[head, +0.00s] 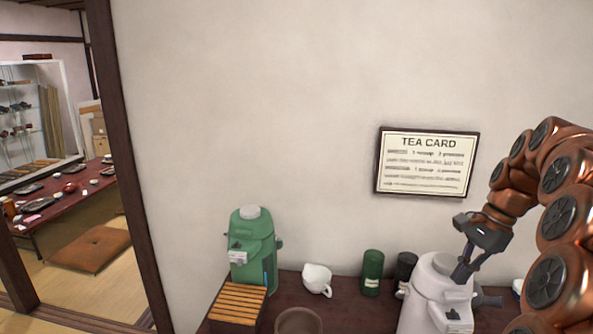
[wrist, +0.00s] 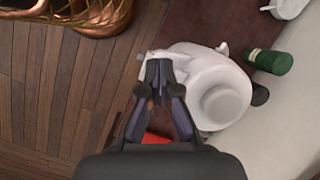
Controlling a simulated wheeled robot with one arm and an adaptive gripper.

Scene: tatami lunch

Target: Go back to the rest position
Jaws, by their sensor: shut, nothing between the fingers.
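My gripper (head: 465,277) is at the right of the head view, pointing down over the white dispenser (head: 440,285). Its fingers are together with nothing between them. In the wrist view the shut fingertips (wrist: 158,66) overlap the edge of the white dispenser (wrist: 225,104); I cannot tell whether they touch it. My copper arm curves down along the right side of the head view.
The dark counter holds a green dispenser (head: 254,250), a slatted wooden box (head: 237,300), a white cup (head: 317,279), a green canister (head: 372,274) and a dark canister (head: 405,267). A tea card (head: 428,160) hangs on the wall behind. A doorway opens at left.

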